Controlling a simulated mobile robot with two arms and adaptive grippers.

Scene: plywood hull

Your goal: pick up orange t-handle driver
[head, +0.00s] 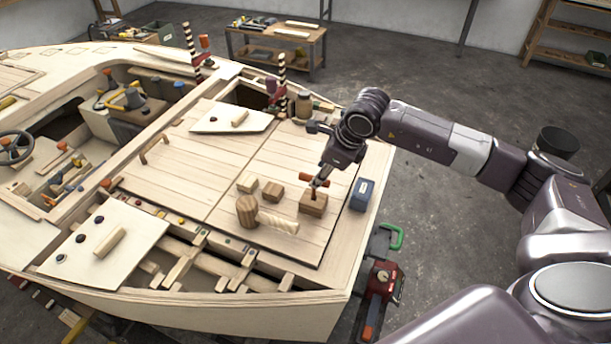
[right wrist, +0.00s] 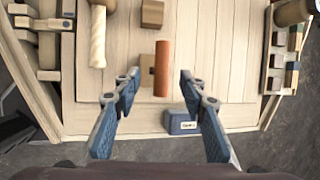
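The orange t-handle driver (head: 312,178) stands over a wooden block (head: 313,205) on the plywood deck, its handle uppermost. In the right wrist view its orange handle (right wrist: 162,66) lies lengthwise between and just beyond my fingertips, hiding part of the block below. My right gripper (head: 319,180) is close above the driver. In the right wrist view its two blue fingers (right wrist: 158,84) are spread apart, with clear space on both sides of the handle. In the head view the gripper partly overlaps the driver. My left gripper is in neither view.
A blue box (head: 361,195) stands right of the block, near the deck edge. A wooden mallet (head: 262,214) and small wooden blocks (head: 272,191) lie to the left. An open framed gap (head: 215,257) runs along the hull's near side. Much of the deck panel (head: 220,180) is bare.

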